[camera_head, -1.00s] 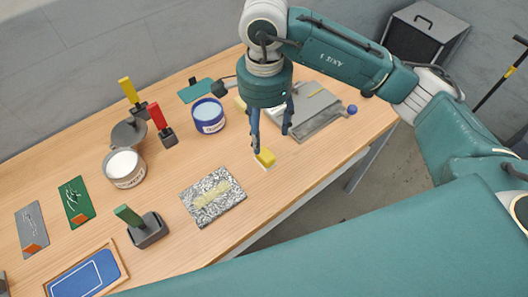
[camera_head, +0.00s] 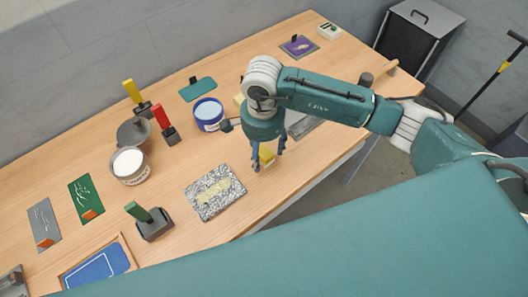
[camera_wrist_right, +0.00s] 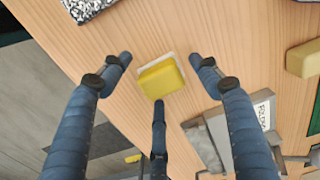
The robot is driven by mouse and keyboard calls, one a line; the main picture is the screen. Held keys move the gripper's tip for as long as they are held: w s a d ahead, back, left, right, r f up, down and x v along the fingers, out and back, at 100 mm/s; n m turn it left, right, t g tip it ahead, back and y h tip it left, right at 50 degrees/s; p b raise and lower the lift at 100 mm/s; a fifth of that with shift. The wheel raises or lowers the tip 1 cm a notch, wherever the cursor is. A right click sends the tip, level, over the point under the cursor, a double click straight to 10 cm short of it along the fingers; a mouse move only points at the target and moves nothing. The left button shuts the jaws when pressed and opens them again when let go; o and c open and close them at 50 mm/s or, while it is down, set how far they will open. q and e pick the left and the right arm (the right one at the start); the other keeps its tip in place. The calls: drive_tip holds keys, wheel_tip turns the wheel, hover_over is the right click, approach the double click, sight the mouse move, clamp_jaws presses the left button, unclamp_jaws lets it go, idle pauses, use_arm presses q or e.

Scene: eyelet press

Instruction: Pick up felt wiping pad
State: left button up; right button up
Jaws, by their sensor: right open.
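The felt wiping pad is a small yellow block with a white layer under it. It lies on the wooden table near its front edge in the head view (camera_head: 267,157) and shows fully in the right wrist view (camera_wrist_right: 162,78). My right gripper (camera_head: 269,162) is over the pad with its blue fingers pointing down, open and empty. In the right wrist view, two fingers stand apart on either side of the pad and the third is at its lower edge. I cannot tell whether any finger touches it. My left gripper is not in view.
A speckled slab (camera_head: 215,192) lies left of the pad. A blue tin (camera_head: 209,115), a white tin (camera_head: 130,166) and a green-handled tool (camera_head: 148,222) stand farther left. A grey plate (camera_head: 303,126) and a yellow block (camera_wrist_right: 304,58) are also near the gripper.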

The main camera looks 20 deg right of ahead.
drive_tip(key=c, duration=1.4)
drive_tip(key=shift+r, duration=0.15)
wheel_tip(320, 180, up, 10)
drive_tip(key=f+b, duration=0.1)
drive_tip(key=b, duration=0.3)
wheel_tip(320, 180, up, 10)
drive_tip(key=f, duration=0.1)
hover_over(262, 151)
drive_tip(key=shift+s+r+b, duration=0.2)
drive_tip(key=shift+r+b, duration=0.15)
drive_tip(key=shift+r, duration=0.55)
